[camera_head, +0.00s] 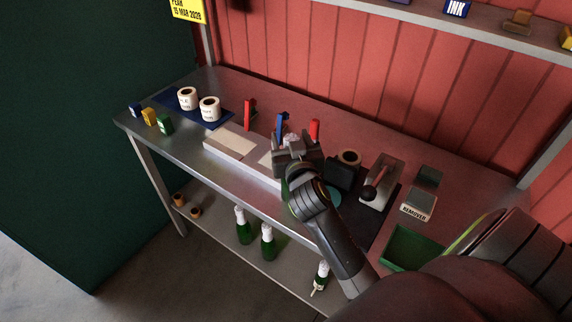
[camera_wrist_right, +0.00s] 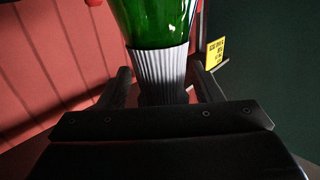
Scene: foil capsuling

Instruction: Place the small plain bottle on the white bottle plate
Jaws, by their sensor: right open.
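My right gripper (camera_head: 292,150) is over the middle of the bench, its jaws open. In the right wrist view a green bottle (camera_wrist_right: 157,20) with a ribbed silver-white neck (camera_wrist_right: 160,72) stands between the two open fingers (camera_wrist_right: 163,88). Whether a finger touches it cannot be told. In the head view the gripper and arm hide most of this bottle; a sliver of green (camera_head: 284,188) shows below the gripper. Whether it is the small plain bottle cannot be told. I cannot make out the white bottle plate for certain. My left gripper is not in view.
Green bottles with white tops (camera_head: 243,230) stand on the lower shelf. A pale flat block (camera_head: 230,146), label rolls (camera_head: 210,107), a lever device (camera_head: 379,184), a dark mat (camera_head: 372,232) and a green tray (camera_head: 410,247) occupy the bench. Red and blue upright pieces stand behind the gripper.

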